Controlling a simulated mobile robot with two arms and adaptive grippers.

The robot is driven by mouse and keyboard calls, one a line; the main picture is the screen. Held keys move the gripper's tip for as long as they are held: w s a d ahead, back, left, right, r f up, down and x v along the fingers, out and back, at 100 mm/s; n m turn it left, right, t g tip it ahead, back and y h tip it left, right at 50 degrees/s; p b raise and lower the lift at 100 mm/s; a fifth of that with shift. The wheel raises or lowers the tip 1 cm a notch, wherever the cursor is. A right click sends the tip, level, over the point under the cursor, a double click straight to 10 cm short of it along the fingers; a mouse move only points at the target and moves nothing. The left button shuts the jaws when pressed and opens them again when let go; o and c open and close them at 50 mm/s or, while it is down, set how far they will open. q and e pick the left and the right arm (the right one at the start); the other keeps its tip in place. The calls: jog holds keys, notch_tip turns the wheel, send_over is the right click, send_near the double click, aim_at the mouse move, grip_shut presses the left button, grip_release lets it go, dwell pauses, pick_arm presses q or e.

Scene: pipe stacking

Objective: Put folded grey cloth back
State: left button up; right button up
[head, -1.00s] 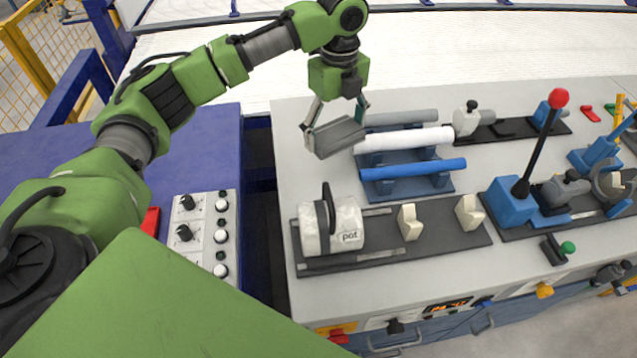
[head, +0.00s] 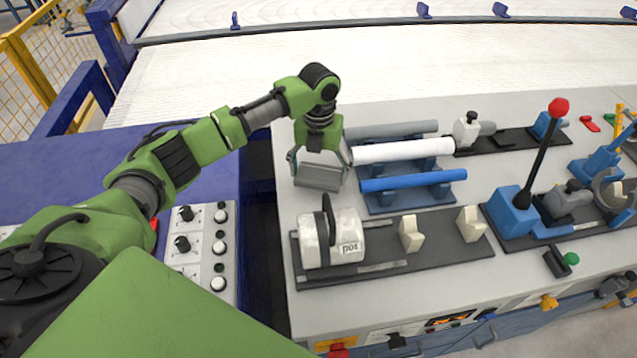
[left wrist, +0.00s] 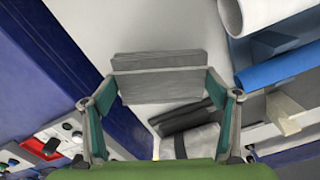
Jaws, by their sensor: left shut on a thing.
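The folded grey cloth (head: 318,178) is a flat grey block between the fingers of my left gripper (head: 319,165). The gripper points down over the left end of the grey table, left of the pipe rack. In the left wrist view the cloth (left wrist: 158,85) spans between the two fingertips of the gripper (left wrist: 160,98), with pale table surface around it. I cannot tell whether the cloth touches the table. My right gripper does not show.
A blue rack (head: 395,198) holds grey, white (head: 405,151) and blue (head: 414,181) pipes just right of the gripper. The table's left edge is close.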

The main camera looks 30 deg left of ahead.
aim_at(318, 185)
pick_arm(q)
jog(key=shift+f, duration=2.2)
jog(key=shift+f, duration=0.1)
jog(key=o, duration=1.1)
notch_tip(318, 185, up, 12)
jog(key=shift+r+b, duration=0.15)
jog(key=shift+b, duration=0.2)
jog(key=shift+r, duration=0.1)
